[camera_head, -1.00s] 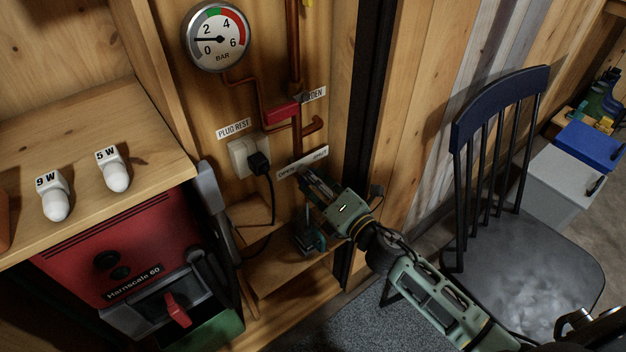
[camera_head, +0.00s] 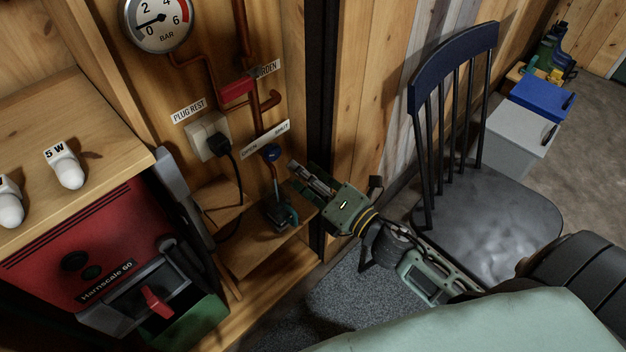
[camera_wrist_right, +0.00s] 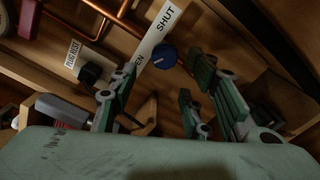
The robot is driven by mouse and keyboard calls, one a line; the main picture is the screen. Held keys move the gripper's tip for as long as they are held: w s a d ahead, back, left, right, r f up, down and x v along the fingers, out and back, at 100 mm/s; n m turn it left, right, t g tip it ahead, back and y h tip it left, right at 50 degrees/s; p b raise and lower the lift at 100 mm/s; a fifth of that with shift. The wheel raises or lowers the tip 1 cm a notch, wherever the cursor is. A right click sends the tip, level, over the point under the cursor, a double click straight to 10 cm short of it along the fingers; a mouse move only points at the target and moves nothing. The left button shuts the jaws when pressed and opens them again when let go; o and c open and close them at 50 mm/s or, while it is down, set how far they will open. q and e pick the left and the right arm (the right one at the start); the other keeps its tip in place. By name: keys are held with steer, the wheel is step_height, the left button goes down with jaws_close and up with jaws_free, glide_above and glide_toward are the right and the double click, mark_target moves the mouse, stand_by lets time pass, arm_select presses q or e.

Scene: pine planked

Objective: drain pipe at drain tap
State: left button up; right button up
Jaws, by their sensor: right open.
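The drain tap shows as a blue round knob (camera_head: 271,152) on a thin copper pipe (camera_head: 275,182), below the OPEN/SHUT label (camera_head: 265,139). In the right wrist view the blue knob (camera_wrist_right: 164,57) appears between the spread green fingers, near the SHUT end of the label (camera_wrist_right: 152,36). My right gripper (camera_head: 297,173) is open and empty, a little right of the knob and apart from it in the head view. Its fingers also show in the wrist view (camera_wrist_right: 165,80). The pressure gauge (camera_head: 158,18) is cut by the top edge; its needle points left, low on the scale. My left gripper is not in view.
A dark object with a teal part (camera_head: 280,213) stands on the small wooden shelf (camera_head: 245,255) below the tap. A plug with black cable (camera_head: 218,146) is to the left. A red heater (camera_head: 85,240) stands at left, a dark chair (camera_head: 480,205) at right.

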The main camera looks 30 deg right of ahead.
steer(key=shift+v, duration=1.5)
